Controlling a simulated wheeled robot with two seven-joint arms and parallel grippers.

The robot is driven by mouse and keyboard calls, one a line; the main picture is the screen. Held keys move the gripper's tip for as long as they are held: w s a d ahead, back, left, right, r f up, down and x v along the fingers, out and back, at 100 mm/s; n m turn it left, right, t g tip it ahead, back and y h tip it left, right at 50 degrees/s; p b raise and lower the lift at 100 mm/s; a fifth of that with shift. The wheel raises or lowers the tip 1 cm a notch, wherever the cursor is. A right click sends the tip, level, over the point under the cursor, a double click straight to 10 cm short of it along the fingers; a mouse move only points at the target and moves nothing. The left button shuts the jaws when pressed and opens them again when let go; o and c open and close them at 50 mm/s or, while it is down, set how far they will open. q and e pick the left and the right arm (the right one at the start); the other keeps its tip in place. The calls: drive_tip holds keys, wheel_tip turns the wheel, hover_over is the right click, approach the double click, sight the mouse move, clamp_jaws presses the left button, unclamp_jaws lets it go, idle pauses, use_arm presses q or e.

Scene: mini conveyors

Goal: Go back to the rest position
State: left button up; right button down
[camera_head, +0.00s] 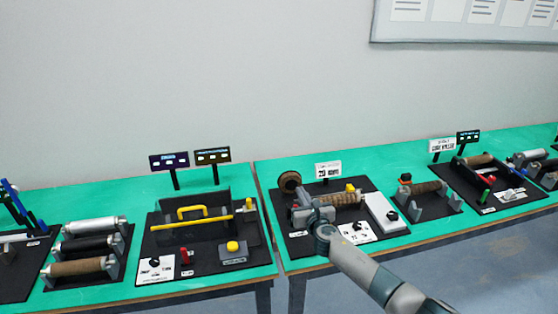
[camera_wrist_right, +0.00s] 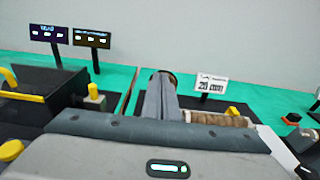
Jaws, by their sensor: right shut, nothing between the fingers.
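My right arm comes in from the lower right in the head view. Its gripper (camera_head: 304,203) is over the left part of the middle station, in front of a brown ribbed roller. In the right wrist view the two grey fingers (camera_wrist_right: 161,97) are together and point away, with nothing between them. A dark round disc shows just beyond their tips. I cannot tell the gap between the fingers and the station below. My left gripper is in neither view.
The ribbed roller (camera_head: 345,199) lies on a black base plate (camera_head: 385,236) on the green table (camera_head: 150,185). A black bin with a yellow handle (camera_head: 192,211) stands left. Small signs (camera_head: 212,156) rise behind. More roller stations stand at both sides. Space above the tables is clear.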

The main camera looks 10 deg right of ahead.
drive_tip(key=s+f+m+g+h, duration=0.1)
drive_tip(key=s+f+m+g, duration=0.35)
drive_tip(key=s+m, duration=0.85)
drive_tip(key=s+f+m+g+h, duration=0.2)
drive_tip(key=s+f+m, duration=0.65)
drive_tip(key=s, duration=0.85)
drive_tip(key=s+a+r+m+g+y, duration=0.1)
drive_tip(key=s+m+g, duration=0.35)
drive_tip(key=s, duration=1.05)
drive_tip(key=s+a+r+m+g+y, duration=0.1)
drive_tip(key=s+m+g+y, duration=0.1)
drive_tip(key=s+m, duration=0.9)
drive_tip(key=s+f+n+g+b, duration=0.15)
drive_tip(key=f+b, duration=0.25)
drive_tip(key=f, duration=1.3)
drive_tip(key=s+f+n+b, duration=0.1)
drive_tip(key=s+f+b, duration=0.25)
drive_tip(key=f, duration=1.45)
drive_tip(key=s+d+f+b, duration=0.1)
drive_tip(key=s+f+b, duration=0.1)
drive_tip(key=s+f, duration=0.4)
drive_tip(key=s+d+f+g+b, duration=0.1)
drive_tip(key=s+f+b, duration=0.2)
drive_tip(key=s+f, duration=0.3)
drive_tip(key=s+d+f+b, duration=0.1)
drive_tip(key=s+f, duration=0.5)
drive_tip(key=f, duration=0.8)
drive_tip(key=shift+d+h+b, duration=0.2)
drive_tip(key=shift+h+b, duration=0.1)
drive_tip(key=shift+b, duration=0.45)
